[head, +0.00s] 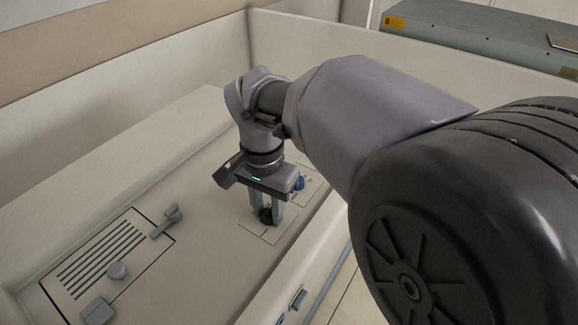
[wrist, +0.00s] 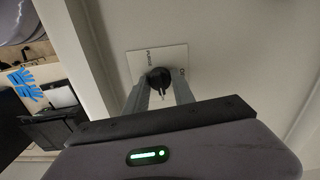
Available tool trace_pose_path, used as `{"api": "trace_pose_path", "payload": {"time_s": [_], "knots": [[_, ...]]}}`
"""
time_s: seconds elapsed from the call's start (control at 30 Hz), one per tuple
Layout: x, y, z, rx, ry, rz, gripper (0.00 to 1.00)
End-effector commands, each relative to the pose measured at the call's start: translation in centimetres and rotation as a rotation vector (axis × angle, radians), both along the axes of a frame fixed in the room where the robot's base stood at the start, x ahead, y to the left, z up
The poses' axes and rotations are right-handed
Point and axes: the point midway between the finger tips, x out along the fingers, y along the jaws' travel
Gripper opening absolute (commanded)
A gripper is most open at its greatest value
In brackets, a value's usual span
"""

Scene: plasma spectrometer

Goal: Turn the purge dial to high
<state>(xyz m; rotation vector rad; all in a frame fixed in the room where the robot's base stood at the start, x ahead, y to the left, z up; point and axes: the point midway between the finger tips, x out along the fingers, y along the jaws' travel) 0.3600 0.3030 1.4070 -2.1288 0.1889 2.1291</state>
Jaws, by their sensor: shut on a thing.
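The purge dial is a small black knob (wrist: 160,79) on a pale square plate (wrist: 137,62) with small lettering, seen in the wrist view. In the head view the dark knob (head: 266,216) shows low between the fingers, on its plate (head: 262,236). My gripper (head: 266,212) points down at the panel and is shut on the knob, with one finger on each side. The gripper also shows in the wrist view (wrist: 163,92). The dial's setting marks are too small or partly hidden to read.
A blue knob (head: 299,184) on its own plate stands just behind my gripper. Raised walls border the recessed surface.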

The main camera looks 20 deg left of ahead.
Motion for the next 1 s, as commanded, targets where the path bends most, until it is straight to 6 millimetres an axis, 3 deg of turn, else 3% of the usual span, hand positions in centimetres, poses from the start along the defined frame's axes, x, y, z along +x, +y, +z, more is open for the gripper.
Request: {"api": "trace_pose_path", "payload": {"time_s": [0.3,0.83,0.87,0.93,1.0], "knots": [[0.09,0.04,0.08,0.001,-0.003,-0.101,0.0],[0.08,0.04,0.13,0.003,-0.003,-0.121,0.0],[0.08,0.04,0.13,0.002,-0.002,-0.121,0.34],[0.08,0.04,0.11,0.002,-0.002,-0.121,0.48],[0.06,0.03,0.09,0.002,-0.002,-0.12,0.52]]}}
